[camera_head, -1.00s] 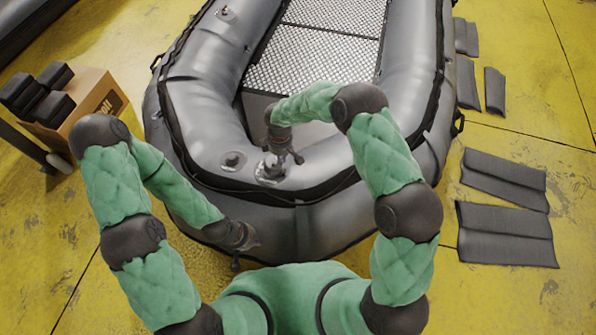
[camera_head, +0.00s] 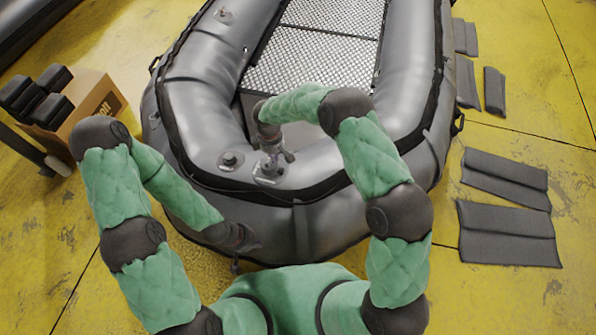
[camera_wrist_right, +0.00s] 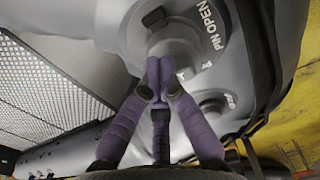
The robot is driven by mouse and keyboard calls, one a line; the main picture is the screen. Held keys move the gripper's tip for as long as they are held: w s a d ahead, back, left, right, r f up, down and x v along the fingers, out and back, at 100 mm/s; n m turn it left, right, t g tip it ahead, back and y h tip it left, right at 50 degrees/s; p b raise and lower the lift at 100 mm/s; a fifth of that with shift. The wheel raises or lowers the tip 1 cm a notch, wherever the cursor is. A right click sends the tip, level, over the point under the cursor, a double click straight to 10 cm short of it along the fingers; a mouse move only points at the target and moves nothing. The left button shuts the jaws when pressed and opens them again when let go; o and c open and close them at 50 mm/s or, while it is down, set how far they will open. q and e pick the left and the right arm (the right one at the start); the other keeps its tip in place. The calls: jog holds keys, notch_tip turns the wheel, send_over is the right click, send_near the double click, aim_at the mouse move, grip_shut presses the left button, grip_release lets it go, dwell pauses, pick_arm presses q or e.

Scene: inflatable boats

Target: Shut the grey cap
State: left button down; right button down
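The grey inflatable boat (camera_head: 190,110) fills the middle of the head view. Its near end carries a round valve fitting (camera_head: 231,160) and a second round base (camera_head: 268,172), partly covered by my right gripper (camera_head: 276,160). In the right wrist view, a dark grey cap (camera_wrist_right: 154,18) sits beside white "PIN OPEN" lettering, above my purple fingertips (camera_wrist_right: 160,82). A second round fitting (camera_wrist_right: 214,106) lies to their right. Two fingers converge, with a third below; their grip is unclear. My left gripper (camera_head: 240,245) hangs beside the boat's near-left side, its fingers hard to make out.
A cardboard box (camera_head: 98,103) with dark blocks stands at the left. Dark flat pads (camera_head: 507,233) lie on the yellow floor (camera_head: 540,90) at the right. The boat's patterned floor (camera_head: 315,58) is clear beyond my right arm.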

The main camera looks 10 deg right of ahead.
aim_at(270, 159)
jog(key=shift+a+f, duration=0.2)
jog(key=shift+a, duration=0.6)
jog(key=shift+w+r+p, duration=0.35)
jog(key=shift+r+p, duration=0.35)
jog(key=shift+r, duration=0.15)
jog(key=r, duration=0.1)
jog(key=a+r+p, duration=0.1)
jog(key=shift+w+r, duration=0.1)
jog(key=shift+r, duration=0.25)
jog(key=shift+a+r+p, duration=0.1)
jog(key=shift+r+p, duration=0.2)
jog(key=shift+p, duration=0.1)
jog(key=shift+d+r+p, duration=0.35)
jog(key=shift+r+p, duration=0.1)
jog(key=shift+r, duration=0.15)
jog(key=shift+s+r, duration=0.2)
jog(key=shift+r, duration=0.2)
jog(key=shift+d, duration=0.1)
jog(key=shift+d+f, duration=0.1)
